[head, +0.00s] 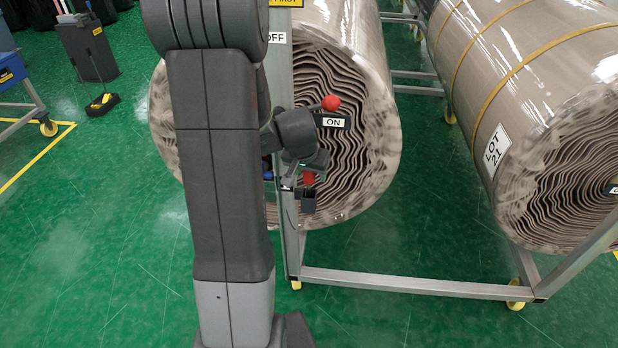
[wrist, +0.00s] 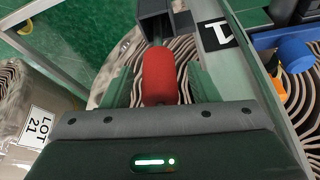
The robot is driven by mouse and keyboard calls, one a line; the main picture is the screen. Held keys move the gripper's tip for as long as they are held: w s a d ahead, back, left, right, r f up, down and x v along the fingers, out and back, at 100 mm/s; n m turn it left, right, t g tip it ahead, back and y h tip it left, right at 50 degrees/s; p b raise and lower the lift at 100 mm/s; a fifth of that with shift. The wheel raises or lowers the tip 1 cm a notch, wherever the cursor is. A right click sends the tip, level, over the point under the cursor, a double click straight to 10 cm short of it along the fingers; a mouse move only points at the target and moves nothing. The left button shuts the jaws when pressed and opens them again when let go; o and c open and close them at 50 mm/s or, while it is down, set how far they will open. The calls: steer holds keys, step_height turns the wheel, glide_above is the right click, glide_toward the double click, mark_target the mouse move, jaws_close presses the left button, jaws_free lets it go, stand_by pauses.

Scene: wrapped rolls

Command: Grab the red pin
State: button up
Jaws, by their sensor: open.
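The red pin (wrist: 160,78) is a red rounded cylinder at the upper middle of the wrist view, with its far end at a black block (wrist: 155,25). In the head view the red pin (head: 309,178) shows as a small patch beside the metal post, just above the dark block (head: 308,200). My gripper (head: 299,181) is at the pin, partly hidden behind my arm. In the wrist view my gripper (wrist: 160,84) is open, with the pin between its fingers. I cannot tell whether a finger touches it.
A red ball knob (head: 331,103) on a lever with an ON label (head: 332,122) is just above my gripper. The wrapped roll (head: 345,45) is close behind, on a metal frame (head: 400,284).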

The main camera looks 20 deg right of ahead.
steer(key=c, duration=1.1)
steer(key=shift+s+r, duration=0.1)
steer(key=shift+r, duration=0.05)
